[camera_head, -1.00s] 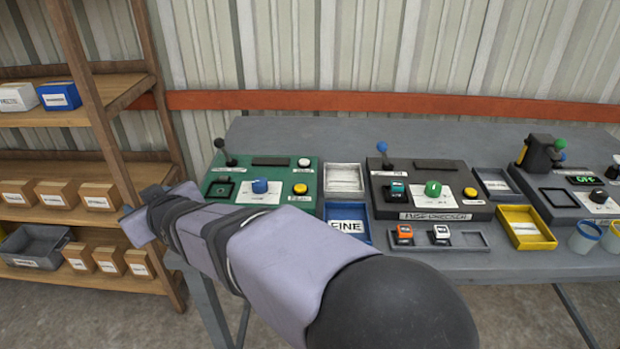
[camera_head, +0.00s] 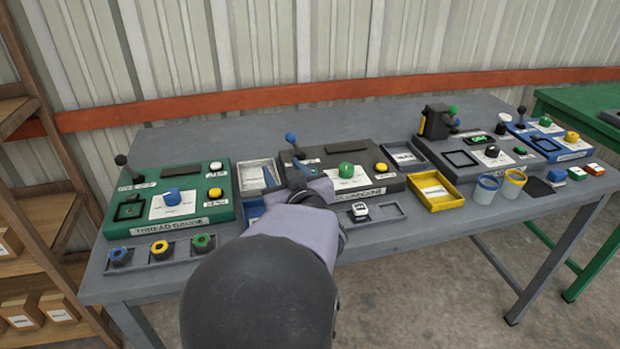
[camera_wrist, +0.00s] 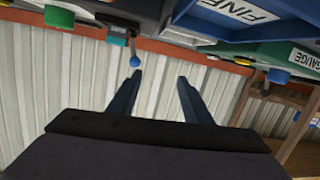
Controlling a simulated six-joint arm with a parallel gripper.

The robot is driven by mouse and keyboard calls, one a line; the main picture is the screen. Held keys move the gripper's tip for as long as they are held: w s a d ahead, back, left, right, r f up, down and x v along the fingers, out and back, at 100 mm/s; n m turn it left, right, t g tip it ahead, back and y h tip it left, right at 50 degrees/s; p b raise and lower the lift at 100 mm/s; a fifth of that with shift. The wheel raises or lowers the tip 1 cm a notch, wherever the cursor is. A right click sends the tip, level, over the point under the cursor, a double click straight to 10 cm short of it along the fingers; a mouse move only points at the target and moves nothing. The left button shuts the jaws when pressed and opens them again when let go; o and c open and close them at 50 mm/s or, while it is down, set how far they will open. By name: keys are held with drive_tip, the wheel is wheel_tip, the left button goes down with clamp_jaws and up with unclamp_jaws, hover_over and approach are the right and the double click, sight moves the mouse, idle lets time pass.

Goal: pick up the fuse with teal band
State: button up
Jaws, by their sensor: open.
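The teal-banded fuse (camera_wrist: 118,32) shows small near the top of the wrist view, on the dark fuse checker, beside the blue-knobbed lever (camera_wrist: 135,62). In the head view my arm hides it. My gripper (camera_wrist: 158,78) is open and empty; its two blue fingers point toward the wall. In the wrist view the fuse lies up and left of the fingers, apart from them.
A white-topped fuse (camera_head: 360,211) sits in the tray in front of the checker. A green thread gauge (camera_head: 222,196) stands left, a yellow tray (camera_head: 447,203) right, with two cups (camera_head: 486,189) beyond. The checker's lever (camera_head: 291,138) stands upright close to my wrist.

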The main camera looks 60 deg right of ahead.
drive_tip(key=s, duration=0.3)
drive_tip(key=s+d+f+m, duration=0.1)
drive_tip(key=s, duration=0.1)
drive_tip(key=s+f+m, duration=0.1)
drive_tip(key=s, duration=0.2)
drive_tip(key=shift+s+d+g+h, duration=0.35)
drive_tip(key=shift+d+g+h, duration=0.05)
drive_tip(key=shift+f+b+x, duration=0.15)
drive_tip(key=shift+b+x, duration=0.2)
drive_tip(key=shift+x, duration=1.5)
drive_tip(key=shift+f+b+x, duration=0.1)
drive_tip(key=shift+b+x, duration=0.25)
drive_tip(key=shift+x, duration=1.5)
drive_tip(key=c, duration=1.1)
